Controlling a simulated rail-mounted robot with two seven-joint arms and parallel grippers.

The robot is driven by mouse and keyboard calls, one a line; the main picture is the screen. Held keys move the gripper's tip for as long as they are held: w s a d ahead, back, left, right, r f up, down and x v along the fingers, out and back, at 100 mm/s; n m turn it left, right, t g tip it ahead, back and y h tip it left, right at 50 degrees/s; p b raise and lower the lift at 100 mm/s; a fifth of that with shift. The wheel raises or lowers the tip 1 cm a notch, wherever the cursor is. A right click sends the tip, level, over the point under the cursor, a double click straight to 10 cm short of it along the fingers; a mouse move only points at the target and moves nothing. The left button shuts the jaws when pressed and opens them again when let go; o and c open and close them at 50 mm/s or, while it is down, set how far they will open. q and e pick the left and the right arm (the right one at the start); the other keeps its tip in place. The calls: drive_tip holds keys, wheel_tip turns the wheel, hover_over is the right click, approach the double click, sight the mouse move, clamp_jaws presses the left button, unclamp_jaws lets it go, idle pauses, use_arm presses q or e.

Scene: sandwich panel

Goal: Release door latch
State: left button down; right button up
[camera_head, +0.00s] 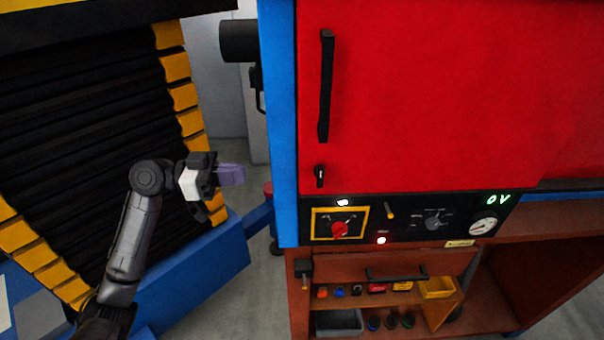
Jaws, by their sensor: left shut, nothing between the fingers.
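A large red door (450,90) fills the upper right in the head view. It looks closed. A long black vertical handle (326,86) is on its left side. Below the handle is a small black latch (319,176) with a light mark, standing about upright. My left gripper (232,175) is to the left of the latch and apart from it, in front of the gap beside the blue cabinet edge. Its purplish fingers are shut, point right and hold nothing. My right gripper is not in view.
Below the door, a black control panel (405,234) holds a red rotary switch (340,229), a dark knob (433,219), a gauge (484,227) and a green "0V" display (498,199). A black bellows (80,100) stands left.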

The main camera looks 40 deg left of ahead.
use_arm(q)
drive_tip(key=p, duration=0.6)
approach(317, 172)
drive_tip(key=x, duration=0.6)
drive_tip(key=shift+d+r, duration=0.15)
drive_tip(key=shift+w+d, duration=0.45)
drive_tip(key=shift+d, duration=0.1)
drive_tip(key=shift+p, duration=0.3)
drive_tip(key=shift+g+y, duration=0.3)
